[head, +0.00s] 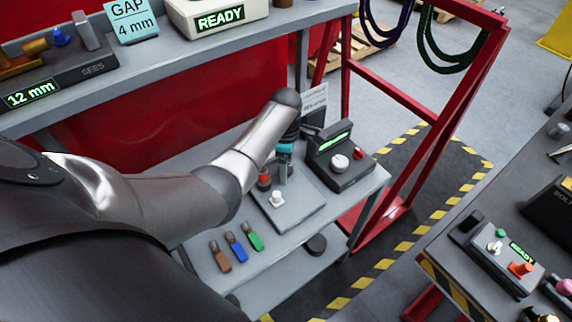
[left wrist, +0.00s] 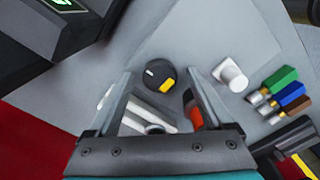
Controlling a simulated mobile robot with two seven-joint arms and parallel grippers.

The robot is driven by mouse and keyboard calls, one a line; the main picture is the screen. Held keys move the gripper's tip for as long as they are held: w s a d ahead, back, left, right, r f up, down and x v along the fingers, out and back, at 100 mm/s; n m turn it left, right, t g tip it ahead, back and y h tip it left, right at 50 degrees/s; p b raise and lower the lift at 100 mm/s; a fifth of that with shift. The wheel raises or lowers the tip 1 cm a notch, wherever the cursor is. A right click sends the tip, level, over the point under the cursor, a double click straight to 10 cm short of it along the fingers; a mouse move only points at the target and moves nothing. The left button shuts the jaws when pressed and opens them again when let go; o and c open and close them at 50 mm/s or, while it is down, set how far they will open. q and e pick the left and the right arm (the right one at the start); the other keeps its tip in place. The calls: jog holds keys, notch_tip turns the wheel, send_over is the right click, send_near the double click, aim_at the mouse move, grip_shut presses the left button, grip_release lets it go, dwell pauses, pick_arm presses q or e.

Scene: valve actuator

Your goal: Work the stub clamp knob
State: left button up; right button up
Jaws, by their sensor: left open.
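A black round knob (left wrist: 160,77) with a white dot and yellow mark sits on a grey plate; the left wrist view shows it ahead between my left fingertips. A white knob (head: 277,198) stands on the plate (head: 300,213); it also shows in the left wrist view (left wrist: 231,75). An orange-red cylinder (left wrist: 194,112) and a pale metal piece (left wrist: 150,115) lie partly behind my fingers. Which part is the stub clamp knob, I cannot tell for sure. My left gripper (head: 284,172) points down over the plate, with its fingers (left wrist: 158,84) apart. Contact cannot be told.
A black box (head: 340,160) with a green display, white knob and red button stands right of the plate. Brown, blue and green-handled tools (head: 238,247) lie in front. A red frame (head: 425,135) stands to the right. A shelf (head: 180,62) is above the bench.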

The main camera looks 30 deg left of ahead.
pick_arm(q)
grip_shut()
dwell(0.6)
